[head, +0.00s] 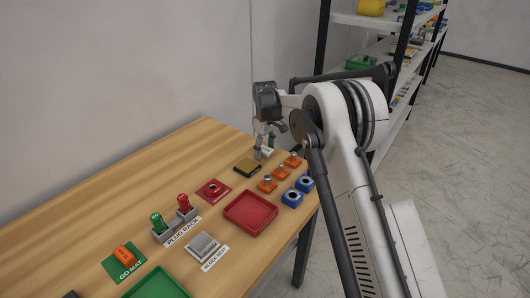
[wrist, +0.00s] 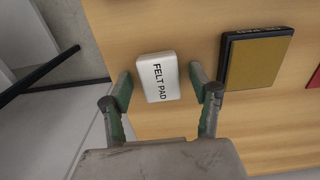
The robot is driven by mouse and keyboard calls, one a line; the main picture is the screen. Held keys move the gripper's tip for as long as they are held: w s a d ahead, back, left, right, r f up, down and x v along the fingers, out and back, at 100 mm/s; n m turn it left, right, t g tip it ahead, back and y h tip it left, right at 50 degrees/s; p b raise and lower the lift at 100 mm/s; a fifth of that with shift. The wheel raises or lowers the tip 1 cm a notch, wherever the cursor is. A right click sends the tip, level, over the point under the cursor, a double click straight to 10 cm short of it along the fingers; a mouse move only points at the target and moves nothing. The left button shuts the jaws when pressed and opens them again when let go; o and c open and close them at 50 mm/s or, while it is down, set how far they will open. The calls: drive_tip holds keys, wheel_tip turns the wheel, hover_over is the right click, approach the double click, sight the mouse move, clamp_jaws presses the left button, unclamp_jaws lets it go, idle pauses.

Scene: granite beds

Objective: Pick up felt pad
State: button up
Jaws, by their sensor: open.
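The felt pad (wrist: 157,77) is a small white block with "FELT PAD" printed on its top. In the wrist view it lies on the wooden table between the two open fingers of my gripper (wrist: 163,90), with a small gap to each finger. In the head view my gripper (head: 264,146) is low over the far end of the table, and the white felt pad (head: 267,151) shows partly behind its fingers. Whether the fingertips touch the table is hard to tell.
A dark block with a yellow-brown top (wrist: 254,60) lies just right of the pad. The table edge is close to the pad, and a wall (head: 130,70) rises behind.

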sight(263, 149)
drive_tip(key=c, duration=1)
drive_tip(key=shift+r, duration=0.1)
drive_tip(key=shift+r, duration=0.4)
drive_tip(key=r, duration=0.2)
drive_tip(key=a+r, duration=0.1)
drive_tip(key=shift+s+r, duration=0.15)
drive_tip(key=shift+r, duration=0.2)
drive_tip(key=s+a+r, duration=0.1)
drive_tip(key=a+r, duration=0.1)
drive_tip(key=a, duration=0.1)
drive_tip(key=s+a+r, duration=0.1)
drive_tip(key=a+r, duration=0.1)
drive_tip(key=a, duration=0.1)
drive_tip(key=s+a+r, duration=0.1)
drive_tip(key=a+r, duration=0.1)
drive_tip(key=a, duration=0.2)
drive_tip(key=shift+s+r, duration=0.15)
drive_tip(key=shift+r, duration=0.05)
